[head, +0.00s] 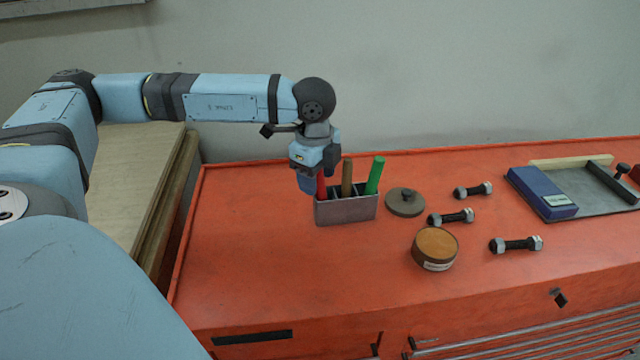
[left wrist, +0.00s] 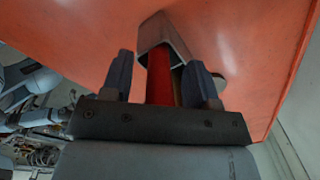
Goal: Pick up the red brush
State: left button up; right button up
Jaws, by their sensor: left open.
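The red brush (head: 321,187) stands upright in the left part of a grey metal holder (head: 346,211) on the orange bench top. My left gripper (head: 313,182) is above the holder's left end, pointing down, and hides much of the brush in the head view. In the left wrist view, my open left gripper (left wrist: 159,85) has one finger on each side of the red brush (left wrist: 159,83), with a gap visible on the left side. The holder (left wrist: 165,42) shows beyond the fingertips. My right gripper is not in view.
A brown handle (head: 346,177) and a green handle (head: 375,175) stand in the same holder. To the right are a round lid (head: 405,202), a brown-topped tin (head: 435,249), several bolts (head: 452,217) and a tray (head: 600,205) with a blue box (head: 542,191). The bench front is clear.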

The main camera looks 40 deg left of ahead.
pick_arm(q)
jog(key=c, duration=1)
jog(key=shift+r, duration=0.15)
notch_tip(320, 180, up, 20)
